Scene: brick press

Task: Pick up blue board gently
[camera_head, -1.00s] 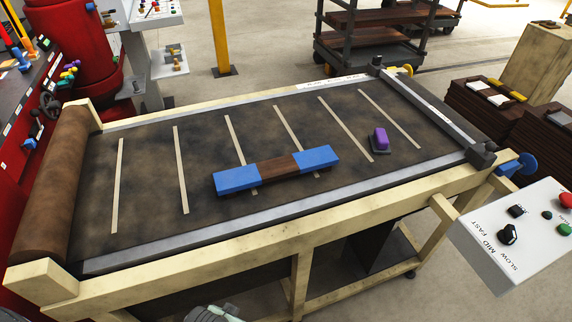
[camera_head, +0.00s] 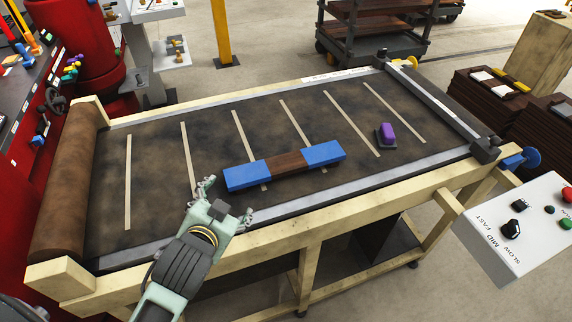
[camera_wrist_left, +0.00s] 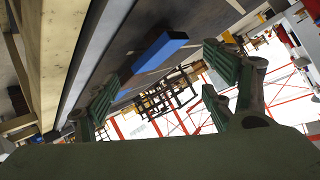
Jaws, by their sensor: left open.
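The blue board (camera_head: 323,152) lies flat on the conveyor belt (camera_head: 330,120). It has blue ends and a brown middle (camera_head: 286,163). In the left wrist view the board (camera_wrist_left: 158,52) shows ahead, beyond the fingers, with a blue far end. My left gripper (camera_head: 228,197) is open and empty over the belt's near edge, just left of and in front of the board's left end, apart from it. Its two fingers also show wide apart in the left wrist view (camera_wrist_left: 165,90). My right gripper is not in view.
A purple block on a dark base (camera_head: 387,133) sits on the belt right of the board. A metal rail (camera_head: 340,192) and wooden frame (camera_head: 350,207) run along the near side. A control box (camera_head: 525,235) stands at the right front. The belt's left part is clear.

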